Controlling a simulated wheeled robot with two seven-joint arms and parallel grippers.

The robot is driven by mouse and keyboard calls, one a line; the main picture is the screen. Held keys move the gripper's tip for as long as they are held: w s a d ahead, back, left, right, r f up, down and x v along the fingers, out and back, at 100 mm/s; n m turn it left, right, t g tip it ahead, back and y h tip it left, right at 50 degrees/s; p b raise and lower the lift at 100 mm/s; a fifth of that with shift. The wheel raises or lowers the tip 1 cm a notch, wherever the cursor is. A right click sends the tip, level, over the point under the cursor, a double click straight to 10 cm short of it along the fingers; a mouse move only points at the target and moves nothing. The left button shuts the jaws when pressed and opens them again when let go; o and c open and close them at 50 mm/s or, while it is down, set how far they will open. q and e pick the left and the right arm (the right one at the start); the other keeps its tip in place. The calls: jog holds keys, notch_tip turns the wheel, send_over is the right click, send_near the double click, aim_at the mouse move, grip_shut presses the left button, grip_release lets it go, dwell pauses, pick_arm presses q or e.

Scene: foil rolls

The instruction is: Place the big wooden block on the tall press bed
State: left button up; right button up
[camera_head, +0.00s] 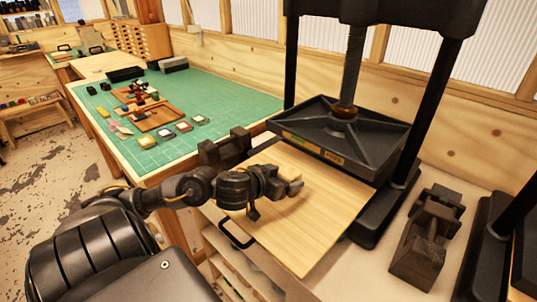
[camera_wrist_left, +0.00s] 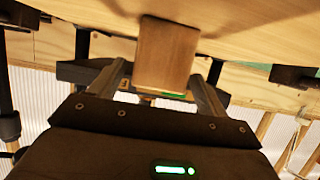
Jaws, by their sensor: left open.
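The tall press shows in the head view, with its black platen (camera_head: 365,138) raised on a screw. A pale wooden board (camera_head: 315,225) with a black handle lies at the press bed and juts out in front. My left gripper (camera_head: 292,186) is low over this board, in front of the platen. In the left wrist view, a brown wooden block (camera_wrist_left: 167,55) stands against a wooden surface (camera_wrist_left: 240,20), between the two open fingers of my left gripper (camera_wrist_left: 168,75). Gaps show on both sides of the block. In the head view the gripper mostly hides that block. My right gripper is out of view.
Dark blocks (camera_head: 428,240) stand on the bench right of the press. A black post and base of another press (camera_head: 480,245) are at the right edge. A green mat (camera_head: 230,100) with small trays and pieces lies at the back left.

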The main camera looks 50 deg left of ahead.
pick_arm(q)
jog(key=v, duration=0.4)
jog(key=shift+s, duration=0.15)
jog(key=p+v, duration=0.4)
jog(key=p, duration=0.3)
jog(key=shift+d+r, duration=0.1)
jog(key=shift+r, duration=0.2)
jog(key=shift+s+r+p, duration=0.1)
jog(key=shift+s+p, duration=0.65)
jog(key=shift+p, duration=0.1)
